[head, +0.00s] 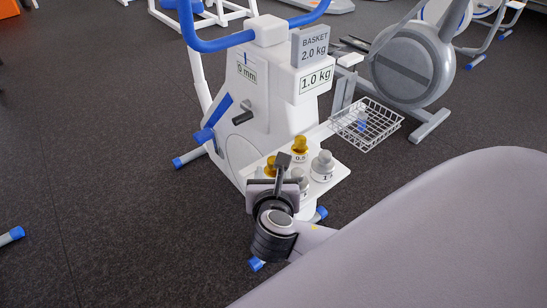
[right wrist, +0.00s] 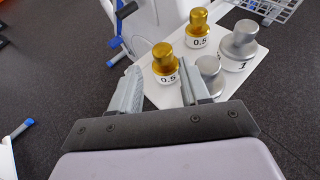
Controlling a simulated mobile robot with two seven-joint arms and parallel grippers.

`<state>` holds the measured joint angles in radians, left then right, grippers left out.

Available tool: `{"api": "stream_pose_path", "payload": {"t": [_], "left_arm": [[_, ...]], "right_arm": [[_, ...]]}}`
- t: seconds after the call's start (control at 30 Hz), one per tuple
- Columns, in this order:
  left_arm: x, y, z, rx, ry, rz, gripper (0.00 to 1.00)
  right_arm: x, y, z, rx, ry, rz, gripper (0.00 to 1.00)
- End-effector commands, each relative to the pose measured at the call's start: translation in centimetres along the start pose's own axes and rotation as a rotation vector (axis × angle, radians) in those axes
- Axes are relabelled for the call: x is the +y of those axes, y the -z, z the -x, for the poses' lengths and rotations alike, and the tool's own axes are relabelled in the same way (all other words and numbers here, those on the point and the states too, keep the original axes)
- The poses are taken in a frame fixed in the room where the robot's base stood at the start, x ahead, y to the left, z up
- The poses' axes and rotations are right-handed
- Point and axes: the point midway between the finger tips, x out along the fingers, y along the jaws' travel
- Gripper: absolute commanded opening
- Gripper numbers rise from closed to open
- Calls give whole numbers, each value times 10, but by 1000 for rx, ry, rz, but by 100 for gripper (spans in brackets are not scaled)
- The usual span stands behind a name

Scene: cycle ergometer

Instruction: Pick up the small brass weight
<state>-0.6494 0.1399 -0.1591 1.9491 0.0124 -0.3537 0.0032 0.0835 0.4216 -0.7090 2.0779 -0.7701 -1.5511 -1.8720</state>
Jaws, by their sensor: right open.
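Two brass weights, each marked 0.5, stand on a white tray (right wrist: 152,94) in the right wrist view. The nearer brass weight (right wrist: 165,64) is upright, seen between and just beyond my right gripper's fingertips (right wrist: 160,72). The farther brass weight (right wrist: 197,29) stands behind it to the right. In the head view the farther one (head: 300,147) shows clearly, and the nearer one (head: 270,166) is partly hidden by my gripper. My right gripper is open and empty, over the tray's near side. My left gripper is not in view.
A silver weight (right wrist: 238,47) marked 1 stands right on the tray; another silver weight (right wrist: 209,72) is close beside my right finger. The white ergometer (head: 275,100) rises behind the tray. A wire basket (head: 366,125) with a small blue item hangs to the right.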

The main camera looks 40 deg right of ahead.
Motion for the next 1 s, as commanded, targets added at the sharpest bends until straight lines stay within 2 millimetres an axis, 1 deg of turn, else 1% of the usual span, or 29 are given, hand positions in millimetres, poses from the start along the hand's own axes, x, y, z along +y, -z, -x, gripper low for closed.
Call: {"api": "stream_pose_path", "payload": {"t": [0.17, 0.43, 0.57, 0.77, 0.87, 0.9, 0.93, 1.0], "left_arm": [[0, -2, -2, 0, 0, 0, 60], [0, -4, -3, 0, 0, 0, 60], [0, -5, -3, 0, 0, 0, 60], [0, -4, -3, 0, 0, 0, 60], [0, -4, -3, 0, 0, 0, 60], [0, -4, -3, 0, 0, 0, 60], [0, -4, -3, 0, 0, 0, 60], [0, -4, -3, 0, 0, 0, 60]], "right_arm": [[-2, 0, -21, -3, 4, 3, 46], [-4, 1, -59, -1, 2, 1, 46], [-4, 1, -66, 0, 0, 0, 46], [-4, 1, -67, 0, 0, -1, 46], [-4, 1, -66, 1, 0, -1, 17], [-4, 1, -66, 1, 0, -1, 4], [-4, 1, -66, 1, 0, -1, 0], [-4, -1, -66, -4, -1, -3, 0]]}}
